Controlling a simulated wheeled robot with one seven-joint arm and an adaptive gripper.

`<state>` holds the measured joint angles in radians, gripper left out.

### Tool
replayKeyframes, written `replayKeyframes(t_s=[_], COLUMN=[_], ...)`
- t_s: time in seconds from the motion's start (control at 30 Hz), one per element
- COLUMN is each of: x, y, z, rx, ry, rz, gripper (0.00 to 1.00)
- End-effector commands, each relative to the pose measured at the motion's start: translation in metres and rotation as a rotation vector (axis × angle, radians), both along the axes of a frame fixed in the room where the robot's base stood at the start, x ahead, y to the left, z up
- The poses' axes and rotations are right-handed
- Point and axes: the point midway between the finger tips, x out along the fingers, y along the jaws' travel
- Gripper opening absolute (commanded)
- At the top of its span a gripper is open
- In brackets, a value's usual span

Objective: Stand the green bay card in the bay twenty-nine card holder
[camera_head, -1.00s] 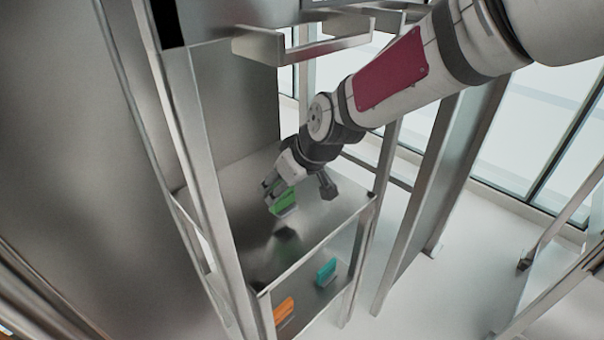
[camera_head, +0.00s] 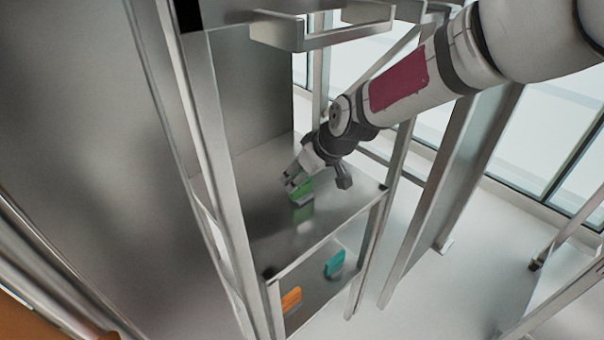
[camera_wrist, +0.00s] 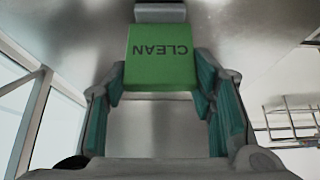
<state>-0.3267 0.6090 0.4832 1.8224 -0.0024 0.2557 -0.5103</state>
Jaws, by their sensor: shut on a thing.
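The green card (camera_wrist: 160,58) reads "CLEAN", upside down in the wrist view. My gripper (camera_wrist: 158,72) is shut on it, with a teal-padded finger at each side edge. In the head view the card (camera_head: 301,187) is close to upright, just above the upper shelf, and partly hidden by my gripper (camera_head: 296,181). A small grey block (camera_wrist: 160,12), apparently the card holder, lies at the card's far edge in the wrist view. It also shows under the card in the head view (camera_head: 302,202). I cannot tell whether the card sits in its slot.
The metal shelf (camera_head: 345,205) around the card is clear. Rack posts (camera_head: 232,190) stand left and right. A metal bracket (camera_head: 330,38) hangs above. On the lower level are an orange piece (camera_head: 291,299) and a teal piece (camera_head: 335,262).

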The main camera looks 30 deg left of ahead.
Motion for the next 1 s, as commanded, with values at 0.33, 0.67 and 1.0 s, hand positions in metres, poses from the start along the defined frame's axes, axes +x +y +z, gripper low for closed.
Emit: replayKeyframes(t_s=[0.33, 0.67, 1.0], x=[0.000, -0.001, -0.015], y=[0.000, -0.005, -0.040], z=[-0.002, 0.010, 0.067], rx=[0.000, 0.001, 0.001], ry=[0.000, -0.001, -0.002], rz=[0.000, -0.001, -0.005], gripper=[0.71, 0.71, 0.71])
